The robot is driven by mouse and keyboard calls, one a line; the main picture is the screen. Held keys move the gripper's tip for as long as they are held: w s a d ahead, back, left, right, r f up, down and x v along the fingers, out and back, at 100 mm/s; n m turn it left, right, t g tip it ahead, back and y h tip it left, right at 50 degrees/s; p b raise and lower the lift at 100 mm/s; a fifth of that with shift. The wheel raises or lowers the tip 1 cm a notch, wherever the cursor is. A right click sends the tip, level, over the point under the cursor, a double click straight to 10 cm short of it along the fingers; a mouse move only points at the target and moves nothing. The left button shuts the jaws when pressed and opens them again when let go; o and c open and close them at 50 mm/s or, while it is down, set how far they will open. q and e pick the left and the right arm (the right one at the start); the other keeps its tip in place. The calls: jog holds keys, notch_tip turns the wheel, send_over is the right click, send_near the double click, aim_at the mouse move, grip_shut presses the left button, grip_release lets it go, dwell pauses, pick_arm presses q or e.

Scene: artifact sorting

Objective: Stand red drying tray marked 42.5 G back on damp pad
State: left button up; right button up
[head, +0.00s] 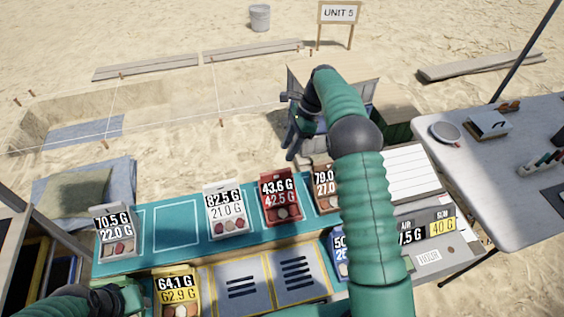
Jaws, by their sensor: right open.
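The red drying tray (267,216) stands upright on the teal mat (176,267), between a white tray and a brown tray. Its two label lines read 43.6 G and 42.5 G, with small pieces below them. I cannot tell for sure which surface is the damp pad. My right gripper (292,142) is beyond the red tray, above and to its right in the picture, apart from it. It is open, partly hidden by my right arm. My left gripper (112,297) is low at the left, beside the yellow tray; its fingers are unclear.
White trays (211,194) (102,222) and a brown tray (322,182) stand along the mat. A yellow tray (177,276) and a partly hidden blue tray (338,240) are nearer. An empty outlined spot (176,225) lies left of centre. A grey table (480,190) is at right.

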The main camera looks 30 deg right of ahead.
jog(key=s+a+n+t+h, duration=0.1)
jog(key=s+a+n, duration=0.3)
jog(key=s+n, duration=0.3)
jog(key=s+a+n+h, duration=0.2)
jog(key=s+a+n, duration=0.3)
jog(key=s+n, duration=0.2)
jog(key=s+a+n+t+h, duration=0.1)
jog(key=s+a+n+h, duration=0.1)
jog(key=s+a+n, duration=0.2)
jog(key=s+n, duration=0.3)
jog(key=s, duration=0.3)
jog(key=shift+s+a+f+t, duration=0.15)
jog(key=shift+a+f+t, duration=0.15)
jog(key=shift+a, duration=0.05)
